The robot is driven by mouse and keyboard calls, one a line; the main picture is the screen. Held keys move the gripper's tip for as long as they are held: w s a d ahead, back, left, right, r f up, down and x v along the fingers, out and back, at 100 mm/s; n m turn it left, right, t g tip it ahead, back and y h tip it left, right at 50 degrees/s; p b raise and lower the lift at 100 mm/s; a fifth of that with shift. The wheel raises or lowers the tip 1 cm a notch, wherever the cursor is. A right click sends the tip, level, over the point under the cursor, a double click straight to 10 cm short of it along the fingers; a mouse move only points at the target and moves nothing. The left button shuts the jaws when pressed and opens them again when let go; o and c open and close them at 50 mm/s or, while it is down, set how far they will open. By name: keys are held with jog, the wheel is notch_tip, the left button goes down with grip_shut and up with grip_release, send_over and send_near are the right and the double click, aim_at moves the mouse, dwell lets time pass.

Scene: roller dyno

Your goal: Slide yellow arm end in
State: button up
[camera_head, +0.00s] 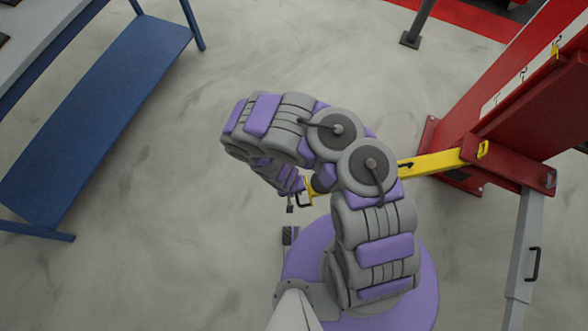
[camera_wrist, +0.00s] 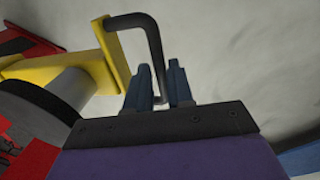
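The yellow arm (camera_head: 432,162) reaches left out of the red lift's lower part in the head view. Its middle is hidden behind my arm. Its yellow end plate (camera_wrist: 114,52) fills the upper left of the wrist view, with a bent black handle (camera_wrist: 150,36) on it. My gripper (camera_wrist: 160,76) has its two blue fingers on either side of the handle's bar, close against it, and looks shut on it. In the head view my gripper (camera_head: 298,198) is small and partly hidden, beside the yellow end.
The red lift post (camera_head: 500,95) stands at the right, with a grey arm (camera_head: 525,245) carrying another black handle below it. A blue-shelved bench (camera_head: 105,110) stands at the upper left. The grey floor between bench and lift is clear.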

jog(key=o, duration=0.3)
jog(key=shift+a, duration=0.1)
jog(key=a+r+p, duration=0.3)
jog(key=r+p, duration=0.5)
jog(key=r, duration=0.9)
jog(key=shift+s+p, duration=0.3)
jog(key=shift+s, duration=0.1)
jog(key=shift+w, duration=0.1)
